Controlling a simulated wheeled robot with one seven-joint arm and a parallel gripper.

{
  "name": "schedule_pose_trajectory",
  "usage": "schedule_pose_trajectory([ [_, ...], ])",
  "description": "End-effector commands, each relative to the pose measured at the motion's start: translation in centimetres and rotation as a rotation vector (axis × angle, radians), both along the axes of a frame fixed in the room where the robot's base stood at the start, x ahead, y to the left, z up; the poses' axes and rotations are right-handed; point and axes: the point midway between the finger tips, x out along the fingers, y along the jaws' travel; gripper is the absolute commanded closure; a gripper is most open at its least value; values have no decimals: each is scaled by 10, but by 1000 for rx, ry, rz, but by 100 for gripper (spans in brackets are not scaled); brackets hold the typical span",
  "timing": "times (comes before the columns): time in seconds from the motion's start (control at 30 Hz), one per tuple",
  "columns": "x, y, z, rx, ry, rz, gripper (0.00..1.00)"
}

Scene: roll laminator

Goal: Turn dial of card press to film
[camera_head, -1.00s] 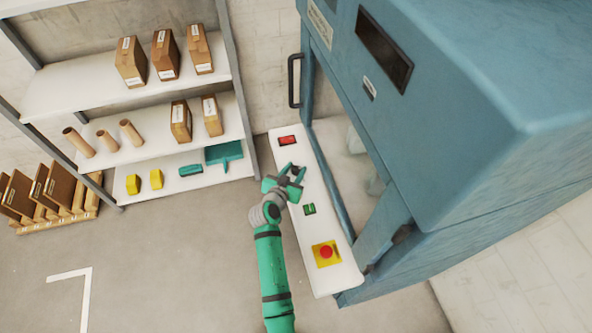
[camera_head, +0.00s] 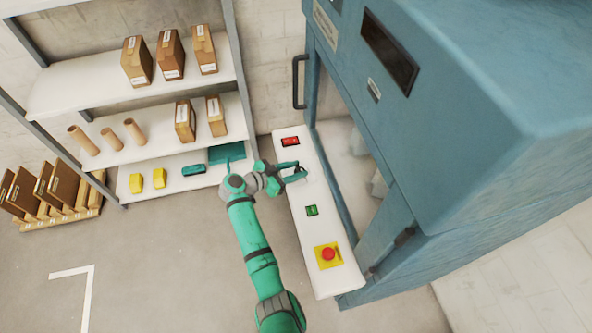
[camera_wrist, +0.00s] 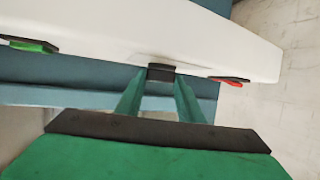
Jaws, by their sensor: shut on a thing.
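The card press (camera_head: 440,130) is the large blue machine on the right, with a white control panel (camera_head: 327,235) along its front. My gripper (camera_head: 300,172) is at the panel, between the red rocker switch (camera_head: 290,141) and the green switch (camera_head: 312,210). In the wrist view, my gripper (camera_wrist: 161,88) has its two green fingers closed on a small dark dial (camera_wrist: 161,72) on the panel. The dial's markings and pointer cannot be read. In the head view the gripper mostly covers the dial.
A red stop button (camera_head: 328,254) on a yellow plate sits at the panel's near end. A black handle (camera_head: 298,82) is on the press door. A shelf (camera_head: 135,85) with boxes, tubes and small items stands at left. The floor (camera_head: 165,260) in front is clear.

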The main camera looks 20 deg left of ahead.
Motion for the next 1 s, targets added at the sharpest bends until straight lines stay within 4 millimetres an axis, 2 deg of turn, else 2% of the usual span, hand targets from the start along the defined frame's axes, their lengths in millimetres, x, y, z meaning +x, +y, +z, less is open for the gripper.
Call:
schedule_pose_trajectory([
  [0.47,-3,1,-3,-1,7,-13,88],
  [0.5,-3,1,-3,-1,7,-13,59],
  [0.57,-3,1,-3,-1,7,-13,47],
  [0.87,-2,1,-1,-1,4,-13,47],
  [1.0,-10,7,2,0,4,-11,47],
])
